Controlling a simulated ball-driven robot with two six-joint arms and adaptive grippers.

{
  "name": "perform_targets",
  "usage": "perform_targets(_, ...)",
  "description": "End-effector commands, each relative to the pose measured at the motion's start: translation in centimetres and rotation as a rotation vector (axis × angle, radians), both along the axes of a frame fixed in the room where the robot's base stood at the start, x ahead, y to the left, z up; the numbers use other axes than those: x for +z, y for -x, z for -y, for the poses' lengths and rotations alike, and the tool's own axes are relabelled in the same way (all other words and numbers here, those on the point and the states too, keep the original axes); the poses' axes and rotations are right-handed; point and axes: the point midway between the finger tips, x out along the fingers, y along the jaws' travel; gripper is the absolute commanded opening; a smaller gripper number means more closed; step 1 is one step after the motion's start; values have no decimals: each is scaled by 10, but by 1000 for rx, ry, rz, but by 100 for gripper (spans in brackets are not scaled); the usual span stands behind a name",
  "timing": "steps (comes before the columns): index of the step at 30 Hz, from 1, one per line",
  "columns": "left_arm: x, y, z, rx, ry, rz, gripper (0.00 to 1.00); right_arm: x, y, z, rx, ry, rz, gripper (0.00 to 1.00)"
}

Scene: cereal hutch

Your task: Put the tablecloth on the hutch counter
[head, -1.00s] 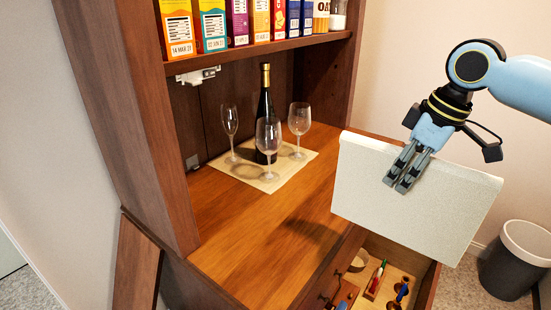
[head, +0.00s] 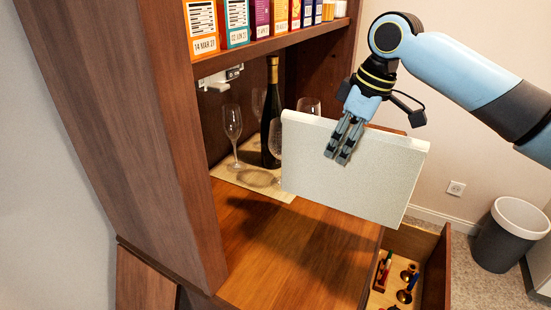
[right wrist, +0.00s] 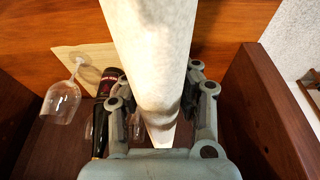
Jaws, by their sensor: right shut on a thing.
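The tablecloth (head: 350,170) is a folded, off-white rectangle hanging upright from my right gripper (head: 342,150). The gripper is shut on its upper edge. In the right wrist view the cloth (right wrist: 155,60) runs between the two fingers (right wrist: 160,105). The hutch counter (head: 290,250) is brown wood. The cloth is held above its right part, apart from the wood as far as I can tell, and hides part of the glasses behind it. My left gripper is not in view.
A dark bottle (head: 270,115) and wine glasses (head: 233,125) stand on a beige mat (head: 225,172) at the counter's back. Cereal boxes (head: 237,20) fill the shelf above. An open drawer (head: 436,270) juts out below. A bin (head: 508,235) stands right. The counter's front left is clear.

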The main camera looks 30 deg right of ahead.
Motion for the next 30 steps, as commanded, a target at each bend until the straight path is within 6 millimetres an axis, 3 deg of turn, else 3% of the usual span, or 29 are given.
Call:
perform_targets(9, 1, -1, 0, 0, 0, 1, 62, 3, -80, -45, 1, -9, 2, 0)
perform_targets(18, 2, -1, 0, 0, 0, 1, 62, 2, -139, -76, 2, -3, 0, 0)
perform_targets(26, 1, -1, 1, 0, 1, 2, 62, -22, -140, -76, 1, 1, -2, 0)
perform_targets(30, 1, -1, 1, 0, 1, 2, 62, -45, -139, -76, 1, 0, -4, 0)
